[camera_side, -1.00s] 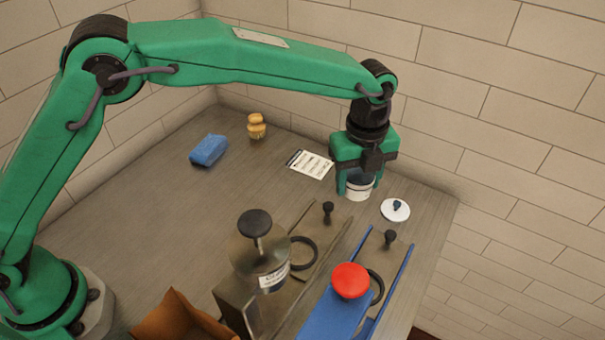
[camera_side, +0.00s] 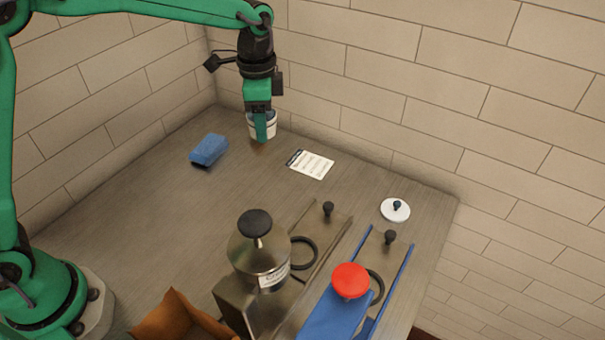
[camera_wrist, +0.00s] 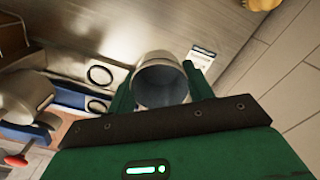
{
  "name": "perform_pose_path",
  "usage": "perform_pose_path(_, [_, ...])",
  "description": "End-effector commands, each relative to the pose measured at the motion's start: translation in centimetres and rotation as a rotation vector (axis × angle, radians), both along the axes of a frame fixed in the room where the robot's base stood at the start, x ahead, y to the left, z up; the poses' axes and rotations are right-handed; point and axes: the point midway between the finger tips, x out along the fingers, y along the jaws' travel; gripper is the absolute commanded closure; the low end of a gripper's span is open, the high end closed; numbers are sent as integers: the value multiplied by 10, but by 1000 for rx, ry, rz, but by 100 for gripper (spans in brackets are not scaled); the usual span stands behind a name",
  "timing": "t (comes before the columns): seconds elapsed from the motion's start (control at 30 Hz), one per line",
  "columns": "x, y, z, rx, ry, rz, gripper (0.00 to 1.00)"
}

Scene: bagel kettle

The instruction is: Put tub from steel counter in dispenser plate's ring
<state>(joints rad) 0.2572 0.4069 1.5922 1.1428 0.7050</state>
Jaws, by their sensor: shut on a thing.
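My gripper (camera_side: 262,130) is shut on a white tub (camera_side: 270,126) with a dark band, near the counter's far corner. The tub seems raised above the steel counter (camera_side: 170,210). In the wrist view the tub (camera_wrist: 162,80) sits between my gripper's fingers (camera_wrist: 160,90), its open mouth towards the camera and its inside looking empty. Two dark rings are well away from the tub: one on the steel dispenser's plate (camera_side: 303,253), one beside the blue dispenser (camera_side: 375,288). Both rings also show in the wrist view (camera_wrist: 100,75).
A blue sponge (camera_side: 209,150) lies left of my gripper. A printed card (camera_side: 311,164) and a white lid (camera_side: 395,210) lie to the right. Black knobs (camera_side: 328,209) stand on the plates. A brown box (camera_side: 180,318) is in front. Mid-counter is clear.

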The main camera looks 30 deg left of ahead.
Motion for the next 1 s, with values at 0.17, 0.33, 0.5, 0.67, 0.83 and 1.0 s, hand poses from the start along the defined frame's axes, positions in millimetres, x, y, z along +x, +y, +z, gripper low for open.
perform_pose_path(0.17, [-13,39,8,0,-1,264,70])
perform_pose_path(0.33, [-29,72,13,-1,-2,515,70])
perform_pose_path(0.5, [-45,99,17,0,-1,740,70])
perform_pose_path(0.67, [-57,115,19,0,0,885,70])
perform_pose_path(0.83, [-62,122,19,-1,-1,955,70])
perform_pose_path(1.0, [-63,123,19,0,0,965,70])
